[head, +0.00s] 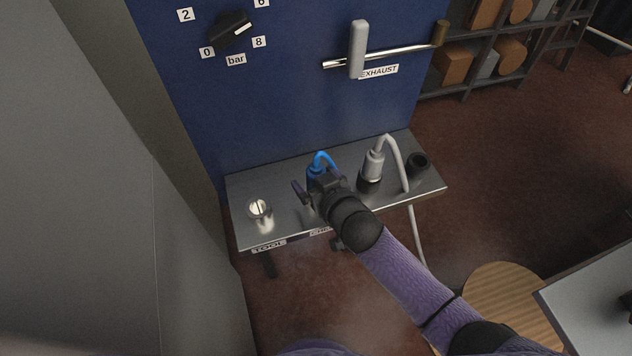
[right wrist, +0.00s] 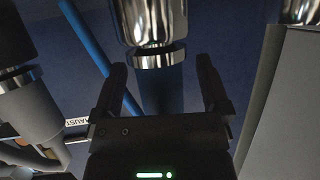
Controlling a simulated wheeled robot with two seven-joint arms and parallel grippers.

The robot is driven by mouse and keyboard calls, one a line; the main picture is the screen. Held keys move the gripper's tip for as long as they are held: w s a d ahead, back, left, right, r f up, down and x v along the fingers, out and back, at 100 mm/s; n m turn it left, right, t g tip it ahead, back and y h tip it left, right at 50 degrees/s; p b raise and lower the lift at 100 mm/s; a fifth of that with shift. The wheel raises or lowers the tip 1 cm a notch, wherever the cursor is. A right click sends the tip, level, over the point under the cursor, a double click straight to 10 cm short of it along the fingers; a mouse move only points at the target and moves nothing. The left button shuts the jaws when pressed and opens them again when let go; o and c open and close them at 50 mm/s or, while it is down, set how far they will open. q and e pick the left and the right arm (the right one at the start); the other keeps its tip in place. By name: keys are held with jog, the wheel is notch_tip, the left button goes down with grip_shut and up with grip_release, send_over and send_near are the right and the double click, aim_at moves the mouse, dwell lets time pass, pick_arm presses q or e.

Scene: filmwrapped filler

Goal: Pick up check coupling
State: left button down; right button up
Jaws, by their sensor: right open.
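The coupling with the blue hose (head: 321,159) stands on the wall shelf in the head view, behind the partly printed label "CH..." (head: 320,231). My right gripper (head: 312,188) is in front of it and hides most of its body. In the right wrist view a chrome coupling (right wrist: 152,22) with a ring at its end lies in line with the gap between my open fingers (right wrist: 163,88). The blue hose (right wrist: 88,38) runs beside it. I cannot tell whether the fingers reach around it. My left gripper is not in view.
On the shelf (head: 283,184), a metal fitting (head: 259,208) stands left and a grey coupling (head: 373,164) with a pale hose stands close right. An empty black holder (head: 418,165) is further right. The blue panel (head: 290,100) with a dial and exhaust lever rises behind.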

jog(key=c, duration=1.3)
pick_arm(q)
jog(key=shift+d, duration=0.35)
